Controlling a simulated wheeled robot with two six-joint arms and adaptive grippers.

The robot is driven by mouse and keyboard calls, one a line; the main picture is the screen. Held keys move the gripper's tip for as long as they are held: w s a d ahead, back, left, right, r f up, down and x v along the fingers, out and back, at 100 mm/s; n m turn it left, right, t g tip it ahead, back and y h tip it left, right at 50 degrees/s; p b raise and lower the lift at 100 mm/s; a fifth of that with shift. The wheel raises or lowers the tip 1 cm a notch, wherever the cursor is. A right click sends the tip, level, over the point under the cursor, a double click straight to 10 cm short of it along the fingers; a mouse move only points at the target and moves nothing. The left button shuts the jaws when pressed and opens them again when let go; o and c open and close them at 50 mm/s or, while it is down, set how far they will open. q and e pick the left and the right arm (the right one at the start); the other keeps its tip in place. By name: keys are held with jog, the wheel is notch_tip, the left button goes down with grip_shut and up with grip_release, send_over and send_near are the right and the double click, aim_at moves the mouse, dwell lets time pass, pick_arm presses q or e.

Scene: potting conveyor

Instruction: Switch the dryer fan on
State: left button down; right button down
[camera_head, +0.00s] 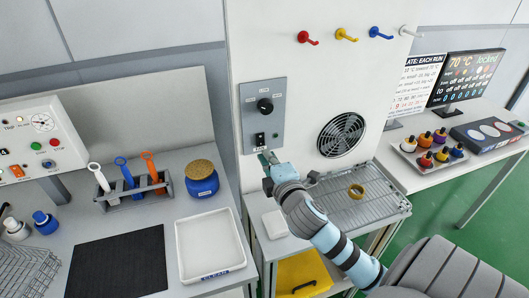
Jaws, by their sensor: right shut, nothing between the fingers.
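The grey dryer control plate (263,116) is on the upright white panel. It carries a round black knob (265,106) and, below it, a small black rocker switch (260,139). The dryer fan (341,135) is a round dark grille to the right of the plate; I cannot tell whether it turns. My right gripper (264,158) is shut and empty, just below the switch and near the plate's lower edge. I cannot tell whether it touches the plate. My left gripper is not in view.
A blue jar (202,184), a white tray (209,246) and a tool rack (134,196) stand on the left table. Coloured hooks (307,38) stick out above.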

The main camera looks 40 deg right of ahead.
jog(key=shift+x, duration=1.45)
jog(key=b, duration=0.1)
jog(key=f+t+b, duration=0.1)
jog(key=b, duration=0.1)
jog(key=shift+w+d, duration=0.15)
jog(key=shift+w, duration=0.2)
jog(key=shift+r+p, duration=0.3)
jog(key=shift+p, duration=0.1)
jog(key=shift+s, duration=0.15)
send_near(260, 145)
jog(key=s+a+f, duration=0.2)
jog(key=s+f, duration=0.1)
jog(key=s, duration=0.2)
jog(key=shift+s+r, duration=0.15)
jog(key=shift+s, duration=0.35)
